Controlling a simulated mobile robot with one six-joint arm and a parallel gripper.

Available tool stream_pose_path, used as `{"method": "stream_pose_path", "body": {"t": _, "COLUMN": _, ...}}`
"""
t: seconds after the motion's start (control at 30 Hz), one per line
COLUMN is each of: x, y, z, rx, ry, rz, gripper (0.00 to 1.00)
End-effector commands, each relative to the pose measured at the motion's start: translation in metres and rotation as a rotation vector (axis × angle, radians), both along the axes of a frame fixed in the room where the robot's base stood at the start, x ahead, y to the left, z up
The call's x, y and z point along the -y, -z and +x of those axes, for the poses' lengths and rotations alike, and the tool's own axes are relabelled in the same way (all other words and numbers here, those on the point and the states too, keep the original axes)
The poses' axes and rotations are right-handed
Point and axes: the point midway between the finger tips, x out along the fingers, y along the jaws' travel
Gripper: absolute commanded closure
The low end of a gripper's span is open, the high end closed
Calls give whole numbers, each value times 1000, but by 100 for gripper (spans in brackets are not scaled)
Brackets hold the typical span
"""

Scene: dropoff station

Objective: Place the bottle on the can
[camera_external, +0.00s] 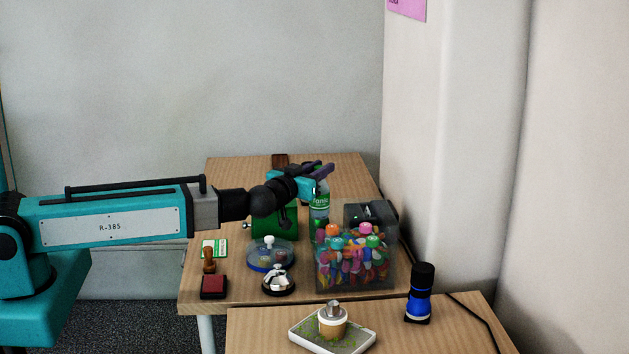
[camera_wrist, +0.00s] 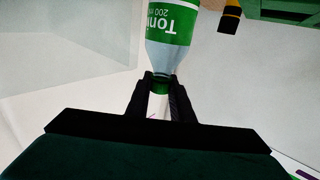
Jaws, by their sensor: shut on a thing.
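The bottle is clear with a green and white label reading "Tonic". In the external view the bottle (camera_external: 319,204) hangs upright below my gripper (camera_external: 322,171), over the back table. In the wrist view the bottle (camera_wrist: 168,45) shows upside down, its neck between the two dark fingers of my gripper (camera_wrist: 160,84), which are shut on it. I cannot make out a can for certain. A small dark green shape (camera_external: 320,226) shows just under the bottle, partly hidden by the clear box, and I cannot tell whether it is part of the bottle or something else.
A clear box of colourful items (camera_external: 355,265) stands right in front of the bottle. A green box (camera_external: 272,222) is to its left. A round blue dish (camera_external: 270,257), a bell (camera_external: 278,281) and stamp things (camera_external: 213,287) stand nearer. A blue flashlight (camera_external: 420,295) is on the front table.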

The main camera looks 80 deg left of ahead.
Motion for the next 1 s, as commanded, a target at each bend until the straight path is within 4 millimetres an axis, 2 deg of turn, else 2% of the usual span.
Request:
{"method": "stream_pose_path", "body": {"t": 0.47, "x": 0, "y": 5, "z": 0, "rx": 1, "ry": 0, "rz": -1, "gripper": 100}}
{"method": "stream_pose_path", "body": {"t": 0.5, "x": 0, "y": 5, "z": 0, "rx": 1, "ry": 0, "rz": -1, "gripper": 76}}
{"method": "stream_pose_path", "body": {"t": 0.6, "x": 0, "y": 5, "z": 0, "rx": 1, "ry": 0, "rz": -1, "gripper": 61}}
{"method": "stream_pose_path", "body": {"t": 1.0, "x": 0, "y": 4, "z": 0, "rx": 2, "ry": 0, "rz": 0, "gripper": 61}}
